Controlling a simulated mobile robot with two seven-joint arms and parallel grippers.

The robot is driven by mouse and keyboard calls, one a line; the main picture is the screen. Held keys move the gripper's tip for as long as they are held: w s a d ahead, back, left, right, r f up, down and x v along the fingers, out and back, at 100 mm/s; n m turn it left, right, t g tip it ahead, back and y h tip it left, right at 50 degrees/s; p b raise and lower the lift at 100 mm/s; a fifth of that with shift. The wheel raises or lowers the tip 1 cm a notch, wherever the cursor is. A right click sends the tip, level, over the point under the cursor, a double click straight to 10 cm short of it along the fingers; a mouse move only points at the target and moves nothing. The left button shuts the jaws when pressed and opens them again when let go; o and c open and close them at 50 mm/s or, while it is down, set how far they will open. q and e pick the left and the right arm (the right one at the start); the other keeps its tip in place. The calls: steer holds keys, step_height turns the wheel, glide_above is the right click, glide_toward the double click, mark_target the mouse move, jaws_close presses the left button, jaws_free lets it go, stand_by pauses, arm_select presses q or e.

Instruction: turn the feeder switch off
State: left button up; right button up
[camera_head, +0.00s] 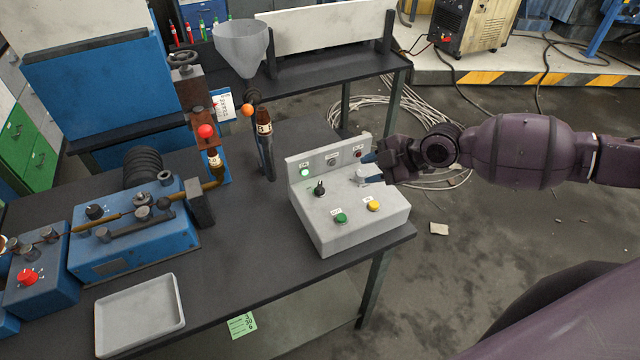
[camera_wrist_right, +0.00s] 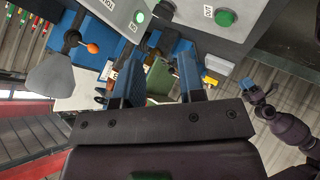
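A grey control box (camera_head: 335,235) stands near the table's right edge. On its top are a black rotary knob (camera_head: 319,188), a green button (camera_head: 340,218) and a yellow button (camera_head: 374,205). Its back panel has a lit green lamp (camera_head: 305,172), a grey round part and a dark red lamp (camera_head: 358,153). I cannot read which control is the feeder switch. A dark gripper (camera_wrist_right: 258,92), apparently my left, shows small there.
Left of the box stand an upright pipe piece (camera_head: 265,140), a blue machine (camera_head: 140,240) and a grey tray (camera_head: 140,345). A funnel (camera_head: 242,45) stands behind. Open floor with coiled cable (camera_head: 430,115) lies right of the table.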

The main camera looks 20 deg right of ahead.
steer(key=w+a+r+n+t+y+b, duration=0.2)
steer(key=w+a+r+n+t+y, duration=0.3)
steer(key=w+a+r, duration=0.7)
steer(key=s+a+r+n+g+y+b, duration=0.15)
steer(key=a+r+n+g+y, duration=0.35)
steer(key=a+n, duration=0.6)
steer(key=m+g+h, duration=0.5)
steer(key=g+h, duration=0.2)
steer(key=h, duration=1)
glide_toward(320, 184)
step_height(320, 184, down, 8)
steer(key=shift+s+f+b, duration=0.15)
steer(key=shift+b, duration=0.65)
steer(key=shift+f, duration=0.4)
arm_select(q)
step_height(320, 184, down, 7)
steer(key=s, duration=0.1)
steer(key=shift+s+g, duration=0.2)
steer(key=shift+g, duration=0.1)
